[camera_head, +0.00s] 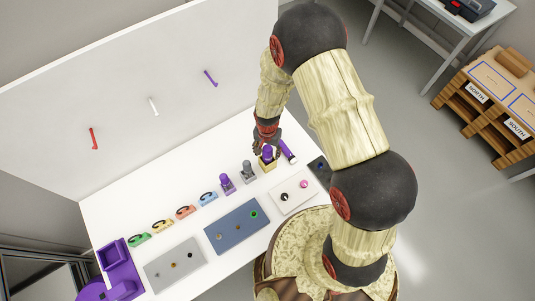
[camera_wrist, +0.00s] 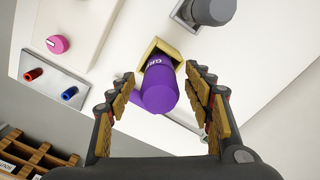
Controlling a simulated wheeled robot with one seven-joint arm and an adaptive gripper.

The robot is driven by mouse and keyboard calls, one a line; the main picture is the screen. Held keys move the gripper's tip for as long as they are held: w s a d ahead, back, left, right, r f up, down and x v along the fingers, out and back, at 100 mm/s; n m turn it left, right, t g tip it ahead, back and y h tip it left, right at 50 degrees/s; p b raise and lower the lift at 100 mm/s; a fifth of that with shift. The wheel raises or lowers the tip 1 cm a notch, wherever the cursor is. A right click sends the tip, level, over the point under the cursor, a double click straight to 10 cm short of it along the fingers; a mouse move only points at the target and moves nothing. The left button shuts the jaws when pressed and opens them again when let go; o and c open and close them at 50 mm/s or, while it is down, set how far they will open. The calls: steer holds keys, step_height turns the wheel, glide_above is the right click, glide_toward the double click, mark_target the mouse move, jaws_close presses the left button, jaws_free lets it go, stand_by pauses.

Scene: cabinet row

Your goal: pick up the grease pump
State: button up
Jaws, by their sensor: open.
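The grease pump looks to be the purple cylinder (camera_wrist: 160,82) with white letters starting "GR", standing in a square yellow holder (camera_wrist: 152,47). In the head view its purple top (camera_head: 268,151) shows over the yellow holder (camera_head: 268,163), at the far part of the white table. My gripper (camera_wrist: 160,88) is open, with one finger on each side of the purple cylinder. No finger clearly touches it in the wrist view. In the head view my gripper (camera_head: 266,143) hangs right at the cylinder and partly covers it.
A second purple cylinder (camera_head: 288,151) lies close on the right. A grey piece (camera_head: 248,170) in a grey holder and a purple one (camera_head: 226,183) stand on the left. A light panel with knobs (camera_head: 293,196) is in front. The white back wall (camera_head: 150,75) rises behind.

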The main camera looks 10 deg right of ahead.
steer(key=shift+c, duration=0.4)
steer(key=c, duration=1.1)
steer(key=shift+c, duration=0.3)
